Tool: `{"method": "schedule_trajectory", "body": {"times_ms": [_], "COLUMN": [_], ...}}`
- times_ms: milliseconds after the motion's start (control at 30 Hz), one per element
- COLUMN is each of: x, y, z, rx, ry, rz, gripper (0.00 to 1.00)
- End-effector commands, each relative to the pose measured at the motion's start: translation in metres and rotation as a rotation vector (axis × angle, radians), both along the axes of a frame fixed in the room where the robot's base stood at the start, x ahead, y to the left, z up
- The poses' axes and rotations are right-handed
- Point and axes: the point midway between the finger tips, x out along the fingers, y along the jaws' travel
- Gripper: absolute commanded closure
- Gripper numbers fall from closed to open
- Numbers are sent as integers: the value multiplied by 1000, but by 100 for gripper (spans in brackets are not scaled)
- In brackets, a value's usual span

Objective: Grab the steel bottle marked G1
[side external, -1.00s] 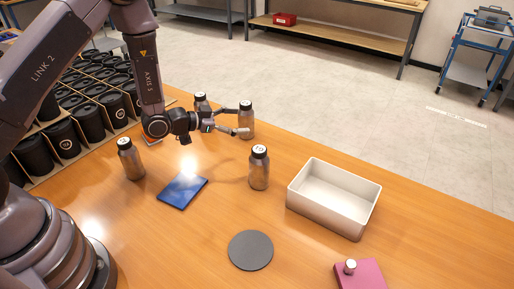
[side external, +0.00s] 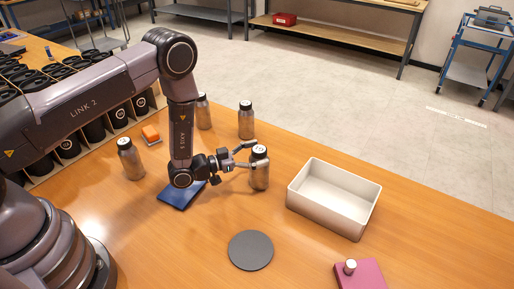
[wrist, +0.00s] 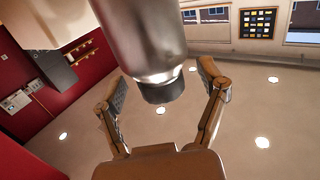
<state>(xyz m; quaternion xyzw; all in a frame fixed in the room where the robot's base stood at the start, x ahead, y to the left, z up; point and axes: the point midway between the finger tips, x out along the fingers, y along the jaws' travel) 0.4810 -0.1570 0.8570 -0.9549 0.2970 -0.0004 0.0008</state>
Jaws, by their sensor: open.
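A steel bottle with a black cap (side external: 259,174) stands upright on the wooden table, left of the white bin. Its cap has a pale mark that is too small to read surely. My gripper (side external: 252,156) is open at its upper part, with one finger on the far side and one on the near side. In the wrist view the steel bottle (wrist: 142,35) and its dark cap reach in between my open gripper fingers (wrist: 164,84); I cannot tell whether they touch it. Other capped steel bottles stand behind (side external: 246,122), farther back (side external: 204,114) and at left (side external: 130,160).
The white bin (side external: 357,213) is close on the right. A grey disc (side external: 250,251) and a pink block (side external: 360,275) lie in front. A blue pad (side external: 175,197) lies under my arm. An orange item (side external: 151,133) and a crate of black-capped containers (side external: 95,131) are at left.

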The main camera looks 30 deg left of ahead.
Motion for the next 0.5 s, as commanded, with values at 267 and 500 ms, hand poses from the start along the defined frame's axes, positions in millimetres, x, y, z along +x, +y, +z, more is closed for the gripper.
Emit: {"method": "schedule_trajectory", "body": {"times_ms": [267,500], "x": [4,4], "y": [-3,-3], "z": [0,0], "rx": [0,0], "ry": [1,1], "rz": [0,0], "gripper": [27,57]}}
